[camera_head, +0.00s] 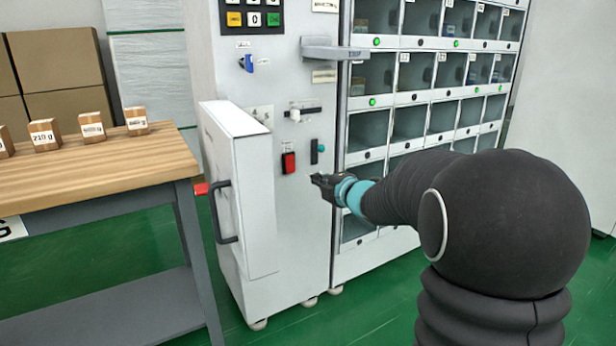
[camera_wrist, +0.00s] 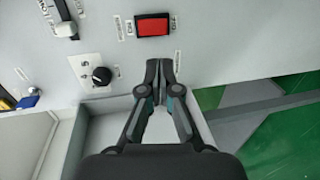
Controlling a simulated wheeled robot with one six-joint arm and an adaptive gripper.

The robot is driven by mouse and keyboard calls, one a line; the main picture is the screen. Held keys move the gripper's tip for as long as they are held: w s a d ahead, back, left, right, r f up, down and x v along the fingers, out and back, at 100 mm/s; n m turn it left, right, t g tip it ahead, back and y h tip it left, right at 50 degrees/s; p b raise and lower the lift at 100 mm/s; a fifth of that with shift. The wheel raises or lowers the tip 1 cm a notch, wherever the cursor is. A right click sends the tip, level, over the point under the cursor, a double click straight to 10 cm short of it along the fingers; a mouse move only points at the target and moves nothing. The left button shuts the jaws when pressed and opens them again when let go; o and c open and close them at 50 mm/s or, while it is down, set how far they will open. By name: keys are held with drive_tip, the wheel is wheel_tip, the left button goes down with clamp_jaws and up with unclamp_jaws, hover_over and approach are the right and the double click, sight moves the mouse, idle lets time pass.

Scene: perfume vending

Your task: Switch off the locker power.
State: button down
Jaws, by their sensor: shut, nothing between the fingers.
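A red rocker switch (camera_head: 289,162) sits in a dark frame on the front panel of the grey locker cabinet (camera_head: 305,215). It also shows in the wrist view (camera_wrist: 153,27), with small labels around it that are too blurred to read. I cannot tell its position. My gripper (camera_head: 316,179) is shut and empty, to the right of and a little below the red switch in the head view. In the wrist view my fingertips (camera_wrist: 159,68) point toward the red switch, with a gap in the picture. A black round knob (camera_wrist: 102,76) is left of my fingers.
A slider with a white handle (camera_head: 295,115), a blue key (camera_head: 247,64) and a keypad (camera_head: 252,18) are higher on the panel. A white door with a dark handle (camera_head: 222,212) stands out at left. A wooden table (camera_head: 100,175) holds small boxes. Glass-fronted compartments (camera_head: 410,122) are at right.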

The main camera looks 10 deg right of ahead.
drive_tip(key=x, duration=1.3)
drive_tip(key=shift+p, duration=0.4)
drive_tip(key=shift+f+b, duration=0.15)
drive_tip(key=shift+b, duration=0.2)
drive_tip(key=b, duration=0.3)
drive_tip(key=shift+w+a+f+t, duration=0.1)
drive_tip(key=shift+w+f+t, duration=0.1)
drive_tip(key=shift+f+t, duration=0.2)
drive_tip(key=shift+r, duration=0.4)
drive_tip(key=shift+s+f, duration=0.2)
drive_tip(key=shift+s, duration=0.15)
drive_tip(key=b, duration=0.3)
approach(291, 170)
drive_tip(key=s+d+f, duration=0.2)
drive_tip(key=s+f, duration=0.1)
drive_tip(key=s, duration=0.3)
drive_tip(key=shift+w, duration=0.15)
